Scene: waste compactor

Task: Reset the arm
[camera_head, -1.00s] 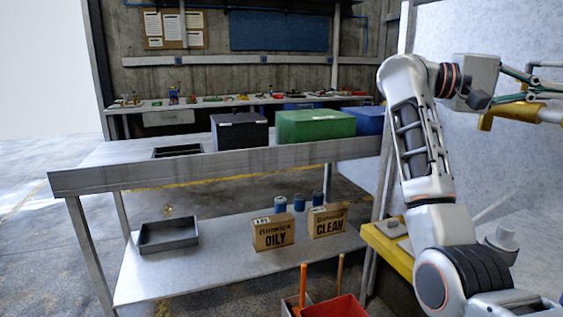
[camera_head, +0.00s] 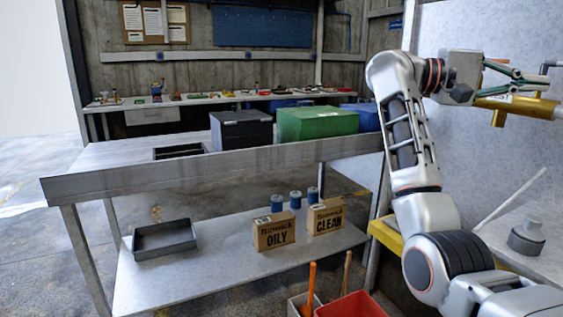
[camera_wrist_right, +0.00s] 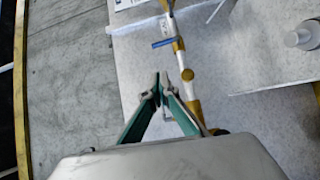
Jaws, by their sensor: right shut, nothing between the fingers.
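My right arm rises at the right of the head view, and its gripper (camera_head: 546,84) points right, level with the upper part of the wall panel. Its green fingers come together at the tips, shut and empty. In the wrist view the gripper (camera_wrist_right: 162,82) shows the tips meeting, with a yellow and white pipe (camera_wrist_right: 187,76) just beyond them. In the head view the yellow pipe (camera_head: 515,105) appears just below the fingers. I cannot tell whether they touch. My left gripper is not in view.
A metal bench (camera_head: 100,184) carries a black box (camera_head: 241,132) and a green box (camera_head: 317,125). Its lower shelf holds a dark tray (camera_head: 165,238), OILY box (camera_head: 274,232) and CLEAN box (camera_head: 326,217). A red bin (camera_head: 345,306) stands in front. A blue handle (camera_wrist_right: 163,43) crosses the pipe.

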